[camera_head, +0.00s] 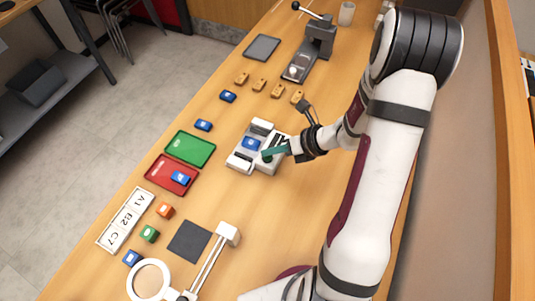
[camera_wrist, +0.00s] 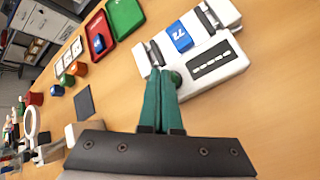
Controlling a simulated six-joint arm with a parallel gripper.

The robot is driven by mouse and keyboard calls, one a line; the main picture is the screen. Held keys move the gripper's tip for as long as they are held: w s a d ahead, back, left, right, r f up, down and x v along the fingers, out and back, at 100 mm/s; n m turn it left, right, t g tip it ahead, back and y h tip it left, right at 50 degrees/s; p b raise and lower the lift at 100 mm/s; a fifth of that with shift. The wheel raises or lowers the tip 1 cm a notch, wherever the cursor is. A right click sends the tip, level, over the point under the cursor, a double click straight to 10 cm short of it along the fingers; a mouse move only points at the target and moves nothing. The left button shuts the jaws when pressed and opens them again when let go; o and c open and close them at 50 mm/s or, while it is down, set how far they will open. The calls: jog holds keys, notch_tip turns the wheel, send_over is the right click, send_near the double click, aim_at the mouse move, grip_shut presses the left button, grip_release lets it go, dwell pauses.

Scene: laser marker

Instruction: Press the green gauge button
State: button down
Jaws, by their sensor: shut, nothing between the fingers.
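The white gauge (camera_head: 238,163) stands on the table, with a blue block (camera_head: 250,144) seated between its two raised white jaws. In the wrist view the gauge (camera_wrist: 213,75) shows a dark panel of white marks, and the block (camera_wrist: 180,36) carries a white label. The round green button (camera_wrist: 175,77) is on the gauge's near corner, partly hidden by my fingers. My gripper (camera_wrist: 161,72) is shut and empty, its teal fingers together. The fingertips are at the button, overlapping its left side in the wrist view. I cannot tell whether they touch it or press it down.
A green tray (camera_head: 190,148) and a red tray (camera_head: 160,178) holding a blue block lie left of the gauge. A lettered white board (camera_head: 125,219), small coloured blocks and a magnifier (camera_head: 150,280) are nearer. Tan blocks (camera_head: 259,84) and a grey press (camera_head: 318,40) stand farther back.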

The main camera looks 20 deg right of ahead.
jog(key=shift+f, duration=0.5)
dwell(0.4)
jog(key=shift+r, duration=3.45)
